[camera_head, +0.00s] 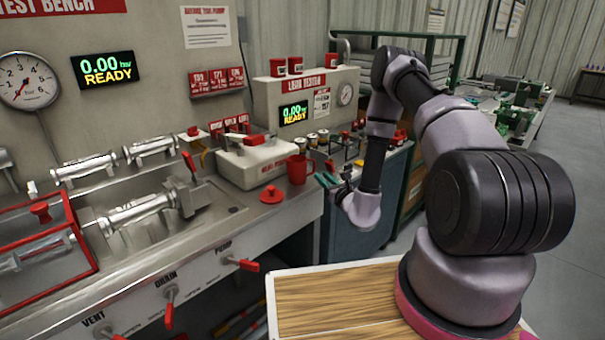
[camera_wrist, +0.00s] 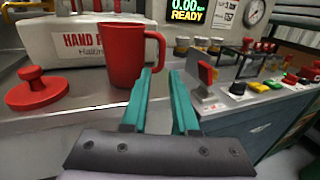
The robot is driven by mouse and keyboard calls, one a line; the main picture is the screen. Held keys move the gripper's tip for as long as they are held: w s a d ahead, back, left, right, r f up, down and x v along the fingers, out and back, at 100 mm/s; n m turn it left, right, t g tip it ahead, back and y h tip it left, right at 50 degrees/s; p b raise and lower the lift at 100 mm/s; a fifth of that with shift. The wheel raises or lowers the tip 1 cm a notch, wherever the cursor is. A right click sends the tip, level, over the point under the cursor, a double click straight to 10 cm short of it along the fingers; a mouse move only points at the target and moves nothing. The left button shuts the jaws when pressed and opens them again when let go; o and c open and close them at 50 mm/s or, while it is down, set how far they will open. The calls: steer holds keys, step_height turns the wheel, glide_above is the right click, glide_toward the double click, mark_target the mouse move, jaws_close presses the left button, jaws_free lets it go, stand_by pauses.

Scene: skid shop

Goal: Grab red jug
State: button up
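The red jug (camera_head: 298,169) stands upright near the right end of the steel bench, in front of the white box marked "HAND P...". In the wrist view the red jug (camera_wrist: 124,55) is just beyond and left of my fingers, with its handle toward the right. My gripper (camera_head: 327,180) is at the bench's right edge, right of the jug. In the wrist view my gripper (camera_wrist: 166,78) shows two teal fingers apart with nothing between them. The left fingertip overlaps the jug's handle side in the picture; I cannot tell whether they touch.
A red knobbed lid (camera_head: 271,194) lies left of the jug. The white hand pump box (camera_head: 252,162) stands behind it. A panel with a red lever (camera_wrist: 207,75) and coloured buttons is right of my fingers. Several small jars (camera_head: 317,138) stand behind.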

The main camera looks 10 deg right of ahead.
steer(key=x, duration=1)
steer(key=shift+w+r, duration=0.2)
steer(key=shift+w, duration=0.05)
jaws_close()
stand_by(1.1)
